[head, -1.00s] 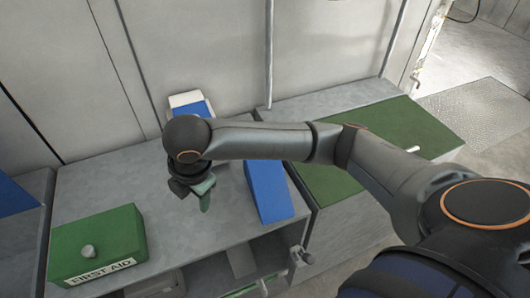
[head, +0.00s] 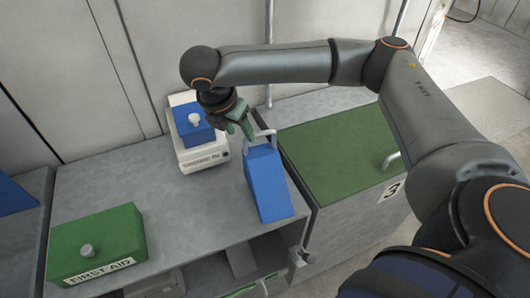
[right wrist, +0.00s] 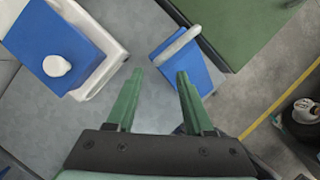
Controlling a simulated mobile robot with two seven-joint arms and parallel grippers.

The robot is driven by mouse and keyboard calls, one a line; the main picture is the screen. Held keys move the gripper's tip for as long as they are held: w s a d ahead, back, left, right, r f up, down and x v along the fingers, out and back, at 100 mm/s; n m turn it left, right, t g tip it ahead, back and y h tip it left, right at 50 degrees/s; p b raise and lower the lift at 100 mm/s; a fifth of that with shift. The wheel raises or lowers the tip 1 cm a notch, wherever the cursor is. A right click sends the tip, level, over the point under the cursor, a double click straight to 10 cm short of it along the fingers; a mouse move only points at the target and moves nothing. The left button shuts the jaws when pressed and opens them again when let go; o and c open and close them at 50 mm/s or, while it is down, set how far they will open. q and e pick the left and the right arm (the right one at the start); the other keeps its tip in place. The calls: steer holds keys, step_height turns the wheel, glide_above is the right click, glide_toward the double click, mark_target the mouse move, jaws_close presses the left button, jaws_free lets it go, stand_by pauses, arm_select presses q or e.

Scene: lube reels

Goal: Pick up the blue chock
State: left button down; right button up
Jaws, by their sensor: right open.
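The blue chock (head: 268,187) is a wedge with a light grey handle, standing on the grey counter beside the green-topped cabinet. In the right wrist view the chock (right wrist: 199,75) is at upper centre, its handle across the top. My right gripper (head: 245,122) is open and empty, with green fingers, near the chock's handle at its far end. In the right wrist view the gripper (right wrist: 159,78) has its right fingertip over or beside the chock's left side. I cannot tell whether they touch. My left gripper is not in view.
A blue box (head: 194,127) with a white knob sits on a white scale (head: 190,158) left of the chock. A green first aid box (head: 98,245) stands at the front left. The green-topped cabinet (head: 325,160) adjoins on the right. The counter's middle is clear.

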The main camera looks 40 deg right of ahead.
mark_target(243, 138)
steer(key=x, duration=0.6)
steer(key=shift+w+d+f, duration=0.15)
steer(key=shift+w+f, duration=0.05)
steer(key=shift+f, duration=0.1)
jaws_close()
steer(key=shift+w+r, duration=0.1)
steer(key=shift+r, duration=0.05)
stand_by(1.0)
